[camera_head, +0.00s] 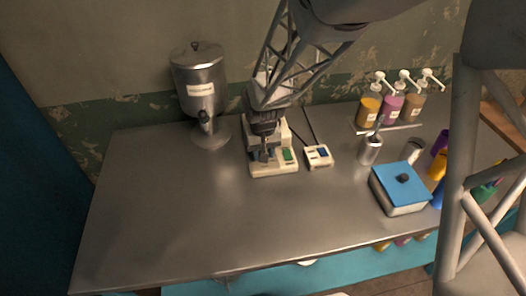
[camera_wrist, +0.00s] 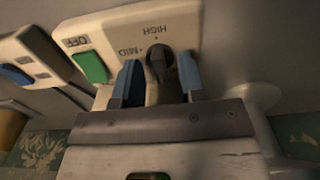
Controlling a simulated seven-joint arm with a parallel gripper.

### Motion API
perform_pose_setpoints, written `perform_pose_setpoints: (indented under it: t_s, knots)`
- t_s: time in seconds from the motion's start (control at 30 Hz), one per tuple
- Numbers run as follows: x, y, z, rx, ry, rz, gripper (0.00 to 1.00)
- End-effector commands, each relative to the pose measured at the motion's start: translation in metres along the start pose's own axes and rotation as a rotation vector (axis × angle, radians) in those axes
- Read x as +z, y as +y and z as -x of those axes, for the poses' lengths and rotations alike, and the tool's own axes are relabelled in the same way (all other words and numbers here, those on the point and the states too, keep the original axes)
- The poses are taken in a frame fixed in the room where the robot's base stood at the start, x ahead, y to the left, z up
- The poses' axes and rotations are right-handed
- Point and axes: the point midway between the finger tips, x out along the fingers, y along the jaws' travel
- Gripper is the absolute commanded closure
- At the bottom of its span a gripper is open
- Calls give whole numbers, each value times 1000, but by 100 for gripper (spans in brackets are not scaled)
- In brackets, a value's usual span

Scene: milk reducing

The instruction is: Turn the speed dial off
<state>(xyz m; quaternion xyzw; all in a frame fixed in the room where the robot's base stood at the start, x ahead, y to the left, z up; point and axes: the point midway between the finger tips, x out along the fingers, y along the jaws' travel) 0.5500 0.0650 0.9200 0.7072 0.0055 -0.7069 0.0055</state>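A cream appliance (camera_head: 272,168) stands on the metal counter. In the wrist view its front panel (camera_wrist: 115,30) carries OFF, MID and HIGH labels, a green switch (camera_wrist: 92,67) and a dark round speed dial (camera_wrist: 159,57). I cannot tell for sure which mark the dial points to. My gripper (camera_wrist: 160,80) has two blue fingertips, one on each side of the dial, with narrow gaps to it. It is open, and the dial's lower part is partly hidden between the fingers. In the head view my gripper (camera_head: 265,154) is over the appliance's front and hides the dial.
A small box with a blue switch (camera_head: 318,156) stands right of the appliance. A metal dispenser (camera_head: 202,85) is at the back left. Pump bottles (camera_head: 391,108), metal cups (camera_head: 370,150) and a blue-lidded box (camera_head: 400,188) are to the right. The counter's front left (camera_head: 170,215) is clear.

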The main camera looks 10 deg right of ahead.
Motion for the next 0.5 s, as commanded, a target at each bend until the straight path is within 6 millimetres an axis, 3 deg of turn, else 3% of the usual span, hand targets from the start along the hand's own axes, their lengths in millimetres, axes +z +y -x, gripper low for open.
perform_pose_setpoints:
  t_s: [0.27,0.5]
  knots:
    - [0,0,2,0,0,0,63]
    - [0,0,18,0,2,0,63]
